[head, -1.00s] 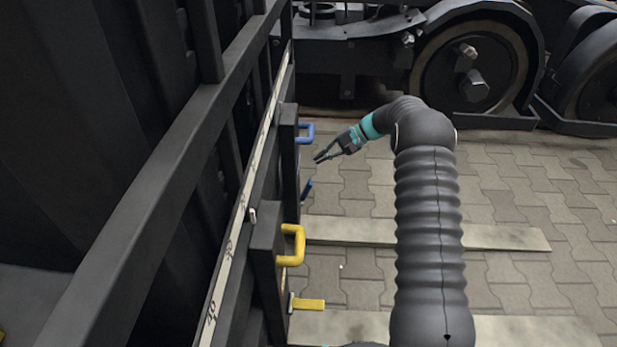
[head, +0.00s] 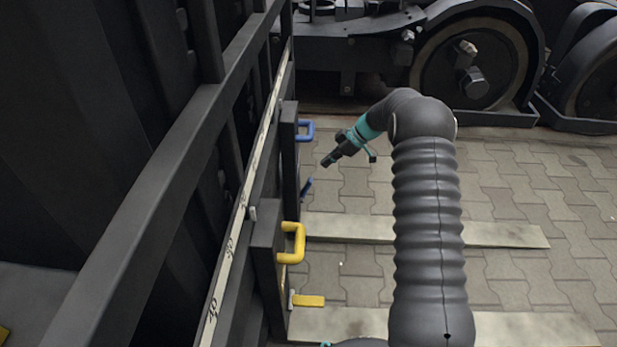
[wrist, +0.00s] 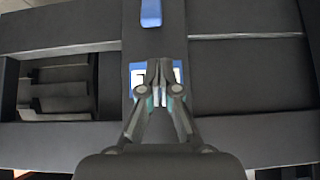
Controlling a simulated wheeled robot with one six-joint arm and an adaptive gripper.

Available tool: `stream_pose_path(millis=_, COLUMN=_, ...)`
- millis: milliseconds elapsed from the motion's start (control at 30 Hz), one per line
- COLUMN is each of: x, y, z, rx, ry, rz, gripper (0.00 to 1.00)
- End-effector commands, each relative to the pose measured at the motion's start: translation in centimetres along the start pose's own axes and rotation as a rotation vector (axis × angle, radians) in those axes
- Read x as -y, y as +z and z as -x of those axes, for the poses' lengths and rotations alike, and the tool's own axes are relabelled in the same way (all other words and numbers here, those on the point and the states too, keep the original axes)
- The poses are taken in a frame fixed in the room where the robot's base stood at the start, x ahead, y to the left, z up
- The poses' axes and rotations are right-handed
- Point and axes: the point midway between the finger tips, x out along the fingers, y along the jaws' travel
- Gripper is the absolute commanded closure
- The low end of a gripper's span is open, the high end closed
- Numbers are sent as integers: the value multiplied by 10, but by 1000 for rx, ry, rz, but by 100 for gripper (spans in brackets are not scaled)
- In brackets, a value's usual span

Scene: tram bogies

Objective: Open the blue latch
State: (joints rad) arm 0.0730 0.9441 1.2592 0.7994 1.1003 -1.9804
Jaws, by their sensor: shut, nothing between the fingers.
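The blue latch (head: 307,188) is a short, slanted blue bar low on the dark door panel, below a blue U-shaped handle (head: 305,131). My gripper (head: 325,162) is to the right of the panel, between the heights of handle and latch in the picture, apart from both. In the wrist view my gripper (wrist: 160,66) is shut and empty, its fingers in front of a blue-and-white label (wrist: 138,78) that they partly cover. A blue piece (wrist: 151,13) shows at the top edge there; I cannot tell whether it is latch or handle.
A yellow handle (head: 292,243) and a yellow latch (head: 309,300) sit on the nearer panel. A dark rail frame (head: 160,180) runs along the left. Wheels (head: 473,75) stand at the back. Paving right of the panels is open, with flat planks (head: 500,235) on it.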

Motion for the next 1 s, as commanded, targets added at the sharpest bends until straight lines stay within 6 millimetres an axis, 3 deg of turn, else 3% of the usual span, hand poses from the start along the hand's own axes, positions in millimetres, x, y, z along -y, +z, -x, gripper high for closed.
stream_pose_path(millis=233, x=1, y=0, z=-16, rx=-1, ry=-3, rz=35, gripper=100)
stream_pose_path(millis=700, x=0, y=-1, z=-88, rx=-1, ry=-2, rz=32, gripper=100)
stream_pose_path(millis=1000, x=0, y=0, z=-100, rx=-1, ry=-1, rz=32, gripper=100)
